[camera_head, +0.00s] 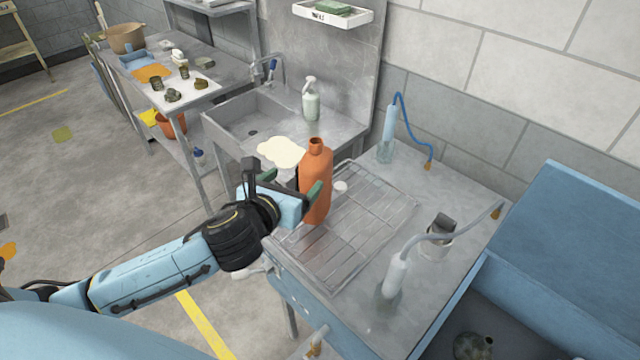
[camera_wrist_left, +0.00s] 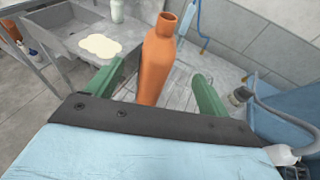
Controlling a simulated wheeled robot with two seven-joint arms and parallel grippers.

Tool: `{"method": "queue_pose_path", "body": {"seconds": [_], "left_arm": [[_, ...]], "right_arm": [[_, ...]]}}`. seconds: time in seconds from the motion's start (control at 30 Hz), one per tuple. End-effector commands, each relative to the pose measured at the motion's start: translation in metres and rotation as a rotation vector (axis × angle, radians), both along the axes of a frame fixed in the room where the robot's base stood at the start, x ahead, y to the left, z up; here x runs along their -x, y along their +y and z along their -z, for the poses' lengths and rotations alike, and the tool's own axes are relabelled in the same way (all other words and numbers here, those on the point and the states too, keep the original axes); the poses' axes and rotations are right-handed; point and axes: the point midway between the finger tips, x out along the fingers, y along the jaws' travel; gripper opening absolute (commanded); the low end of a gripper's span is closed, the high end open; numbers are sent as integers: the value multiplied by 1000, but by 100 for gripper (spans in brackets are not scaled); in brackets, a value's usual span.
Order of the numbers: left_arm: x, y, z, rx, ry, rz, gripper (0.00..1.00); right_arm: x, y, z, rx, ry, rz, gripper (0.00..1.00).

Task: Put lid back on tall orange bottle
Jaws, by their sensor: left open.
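The tall orange bottle (camera_head: 316,180) stands upright on the wire drain rack, its neck open with no lid on it. It also shows in the left wrist view (camera_wrist_left: 157,62). A small white round thing (camera_head: 341,187), which may be the lid, lies on the rack just right of the bottle. My left gripper (camera_head: 296,189) is open, with its green fingers on either side of the bottle; in the left wrist view (camera_wrist_left: 152,92) gaps show between the bottle and both fingers. My right gripper is not in view.
The wire rack (camera_head: 375,225) lies on the grey counter. A blue-hosed tube (camera_head: 389,130) and a grey-hosed tube (camera_head: 396,275) stand near it, with a metal canister (camera_head: 438,238) to the right. A sink (camera_head: 255,118) and spray bottle (camera_head: 311,100) are behind.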

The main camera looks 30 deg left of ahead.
Motion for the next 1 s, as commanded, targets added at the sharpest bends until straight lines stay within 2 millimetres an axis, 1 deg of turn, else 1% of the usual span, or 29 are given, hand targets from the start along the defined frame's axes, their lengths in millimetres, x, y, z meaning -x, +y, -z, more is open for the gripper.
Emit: {"method": "queue_pose_path", "body": {"seconds": [0.43,0.47,0.57,0.6,0.67,0.77,0.9,1.0], "left_arm": [[0,0,0,0,0,0,80],[0,0,0,0,0,0,78],[1,0,2,24,6,-11,65],[3,0,4,52,13,-23,63],[7,-1,11,126,30,-56,63],[17,-2,27,322,77,-156,63],[41,-4,58,687,158,-375,63],[59,-6,79,927,202,-546,63]], "right_arm": [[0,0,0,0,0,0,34],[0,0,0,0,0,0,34],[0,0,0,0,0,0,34],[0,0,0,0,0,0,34],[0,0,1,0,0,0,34],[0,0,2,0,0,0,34],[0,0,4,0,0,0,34],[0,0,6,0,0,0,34]]}}
